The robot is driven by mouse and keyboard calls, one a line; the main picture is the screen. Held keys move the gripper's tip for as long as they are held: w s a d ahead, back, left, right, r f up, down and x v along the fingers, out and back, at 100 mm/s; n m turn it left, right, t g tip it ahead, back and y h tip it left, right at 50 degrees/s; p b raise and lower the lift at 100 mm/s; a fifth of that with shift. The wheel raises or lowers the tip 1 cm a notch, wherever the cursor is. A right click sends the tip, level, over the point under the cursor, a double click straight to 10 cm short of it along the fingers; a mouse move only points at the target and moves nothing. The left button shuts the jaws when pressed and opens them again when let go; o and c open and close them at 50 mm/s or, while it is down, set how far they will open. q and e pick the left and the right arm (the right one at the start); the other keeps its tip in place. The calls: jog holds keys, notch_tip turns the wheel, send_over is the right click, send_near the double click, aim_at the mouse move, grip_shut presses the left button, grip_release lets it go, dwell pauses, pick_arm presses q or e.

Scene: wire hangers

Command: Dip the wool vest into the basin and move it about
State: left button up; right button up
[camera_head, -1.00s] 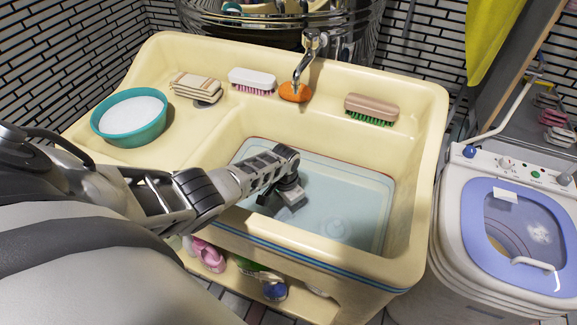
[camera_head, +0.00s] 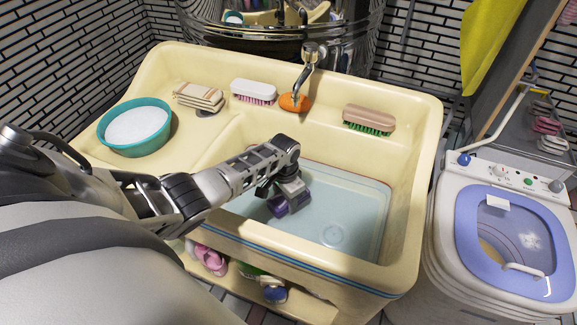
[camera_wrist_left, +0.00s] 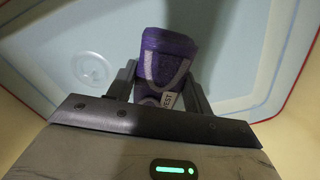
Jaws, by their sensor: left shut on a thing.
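The wool vest is a folded purple bundle with a pale grey trim line and a "VEST" tag, seen close in the left wrist view (camera_wrist_left: 168,52). In the head view only a small purple part of the vest (camera_head: 291,203) shows below the gripper. My left gripper (camera_head: 283,190) is shut on it, with a finger on each side in the wrist view (camera_wrist_left: 163,84). It holds the vest inside the cream basin (camera_head: 375,150), over the pale blue water (camera_head: 350,205). I cannot tell whether the vest touches the water. My right gripper is not in view.
On the basin's back ledge are a white brush (camera_head: 253,89), an orange soap (camera_head: 295,103) under the tap (camera_head: 306,70) and a brown brush (camera_head: 369,117). A teal bowl (camera_head: 136,126) and folded cloths (camera_head: 198,95) lie left. A washing machine (camera_head: 510,240) stands right.

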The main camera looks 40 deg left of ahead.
pick_arm(q)
jog(key=shift+r, duration=3.9)
dwell(2.4)
notch_tip(320, 180, up, 7)
jog(key=shift+f, duration=0.2)
dwell(0.5)
